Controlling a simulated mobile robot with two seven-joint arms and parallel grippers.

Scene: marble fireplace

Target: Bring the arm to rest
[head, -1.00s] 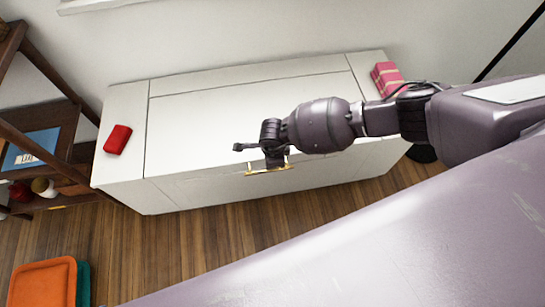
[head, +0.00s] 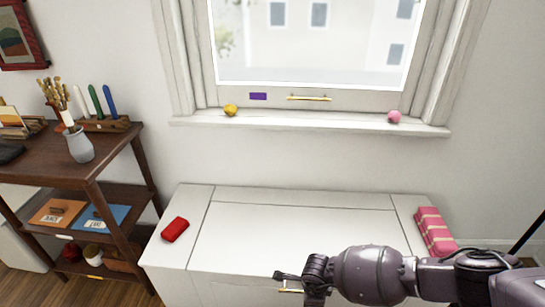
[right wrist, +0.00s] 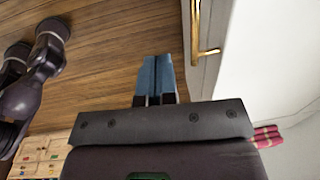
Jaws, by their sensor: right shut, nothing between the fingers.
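My right arm comes in from the lower right in the head view, in front of the white chest (head: 300,235). My right gripper (head: 281,276) is at the chest's front, close to its gold handle (head: 290,290). In the right wrist view the two blue-grey fingers of my right gripper (right wrist: 156,62) lie together, shut and empty, over the wood floor. The gold handle (right wrist: 195,35) is beside them to the right, apart from the fingertips. My left gripper is not in view.
A red object (head: 175,229) lies on the chest's left end and pink bundles (head: 435,231) on its right end. A dark wooden shelf (head: 120,190) stands left. Above is a window sill (head: 310,122) with a yellow ball (head: 231,110) and a pink ball (head: 394,116).

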